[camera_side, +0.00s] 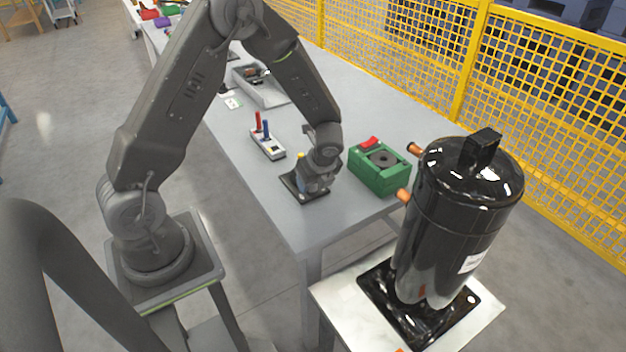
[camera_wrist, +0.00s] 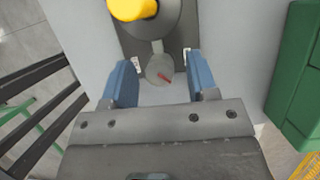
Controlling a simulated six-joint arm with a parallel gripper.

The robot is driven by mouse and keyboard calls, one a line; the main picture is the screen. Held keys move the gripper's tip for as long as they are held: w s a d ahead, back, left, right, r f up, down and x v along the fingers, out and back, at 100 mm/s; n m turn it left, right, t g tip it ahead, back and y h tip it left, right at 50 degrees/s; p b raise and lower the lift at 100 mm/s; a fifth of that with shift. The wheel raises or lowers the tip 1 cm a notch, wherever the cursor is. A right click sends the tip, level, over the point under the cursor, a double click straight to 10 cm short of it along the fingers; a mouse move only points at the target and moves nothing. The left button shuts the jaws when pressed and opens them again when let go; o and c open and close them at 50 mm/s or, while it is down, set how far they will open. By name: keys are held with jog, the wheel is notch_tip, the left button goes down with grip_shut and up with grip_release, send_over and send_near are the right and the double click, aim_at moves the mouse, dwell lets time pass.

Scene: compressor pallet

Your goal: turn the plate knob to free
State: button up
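The plate (camera_wrist: 178,38) is dark and lies near the front edge of the grey table; it also shows in the side view (camera_side: 291,181). On it is a round grey knob (camera_wrist: 159,70) with a small red mark. A narrow neck joins it to a round dark base with a yellow part (camera_wrist: 135,8). Small white labels sit on either side of the knob. My gripper (camera_wrist: 160,62) is open, with one blue finger on each side of the knob and visible gaps between. In the side view my gripper (camera_side: 317,182) is low over the plate and hides the knob.
A green block (camera_side: 379,167) with a red part stands right of my gripper. A light box (camera_side: 267,145) with red and blue upright pieces is to the left. A black compressor (camera_side: 455,225) stands on a pallet in front. A yellow fence runs behind the table.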

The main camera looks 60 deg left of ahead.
jog(key=c, duration=0.9)
jog(key=shift+o, duration=0.2)
jog(key=n+g, duration=0.1)
jog(key=n, duration=0.3)
jog(key=shift+n+g+h, duration=0.3)
jog(key=shift+n+g, duration=0.1)
jog(key=o, duration=0.9)
jog(key=v, duration=1.4)
jog(key=shift+d+f, duration=0.1)
jog(key=shift+o, duration=0.2)
